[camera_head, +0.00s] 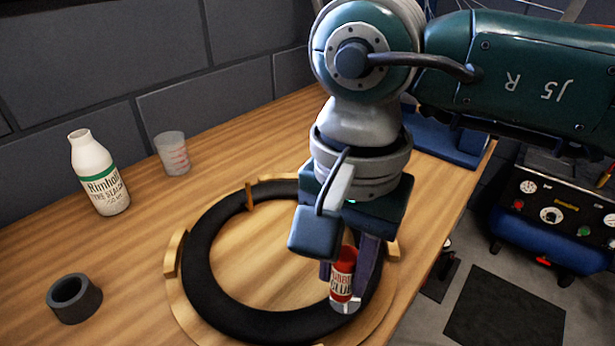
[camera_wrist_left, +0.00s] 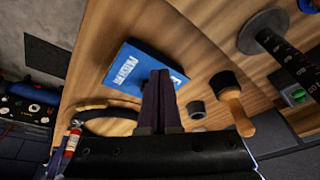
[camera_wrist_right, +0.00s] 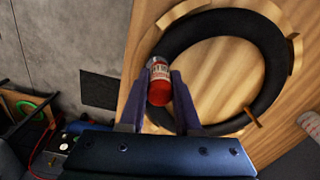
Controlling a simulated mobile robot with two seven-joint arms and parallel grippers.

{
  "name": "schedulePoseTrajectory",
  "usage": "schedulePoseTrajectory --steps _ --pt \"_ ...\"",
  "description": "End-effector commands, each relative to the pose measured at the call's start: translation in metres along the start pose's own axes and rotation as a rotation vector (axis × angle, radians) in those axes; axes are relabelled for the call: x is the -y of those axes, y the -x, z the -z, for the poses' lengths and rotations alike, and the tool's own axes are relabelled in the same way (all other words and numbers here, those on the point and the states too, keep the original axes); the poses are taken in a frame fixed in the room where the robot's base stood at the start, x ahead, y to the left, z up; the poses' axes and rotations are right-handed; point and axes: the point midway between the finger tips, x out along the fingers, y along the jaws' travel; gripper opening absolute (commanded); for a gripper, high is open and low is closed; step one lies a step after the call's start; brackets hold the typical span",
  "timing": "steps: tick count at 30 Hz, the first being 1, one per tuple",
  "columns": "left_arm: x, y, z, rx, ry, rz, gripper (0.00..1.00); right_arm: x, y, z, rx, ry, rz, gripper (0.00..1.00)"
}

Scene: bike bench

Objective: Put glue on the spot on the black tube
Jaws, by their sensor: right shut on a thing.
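The black tube (camera_head: 205,275) lies as a ring on a round wooden holder with upright blocks; it also shows in the right wrist view (camera_wrist_right: 190,40). My right gripper (camera_head: 348,275) is shut on a red and white glue bottle (camera_head: 343,272), with the bottle's pale lower end over the right side of the tube. I cannot tell whether that end touches the tube. The bottle shows between the fingers in the right wrist view (camera_wrist_right: 160,82). No spot on the tube can be made out. My left gripper (camera_wrist_left: 162,85) is shut and empty, outside the head view.
A white sealant bottle (camera_head: 98,172), a clear cup (camera_head: 172,153) and a dark grey ring (camera_head: 74,298) stand on the bench at the left. The left wrist view shows a blue box (camera_wrist_left: 130,70) and a mallet (camera_wrist_left: 232,100). The bench's right edge borders open floor.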

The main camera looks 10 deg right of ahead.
Motion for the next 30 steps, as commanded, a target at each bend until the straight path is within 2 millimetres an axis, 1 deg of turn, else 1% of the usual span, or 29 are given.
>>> schedulePoseTrajectory --steps 11,24,30 --pt "0.001 -0.001 0.000 0.000 -0.002 0.002 0.00 0.000 0.000 0.000 -0.001 0.000 0.001 0.00" --pt "-0.001 -0.009 -0.003 -0.001 0.003 -0.002 0.00 -0.006 -0.002 0.017 -0.002 0.000 0.001 0.00" --pt "-0.002 -0.009 -0.002 -0.002 0.007 -0.006 0.00 -0.007 -0.001 0.018 0.000 0.000 0.001 0.00"
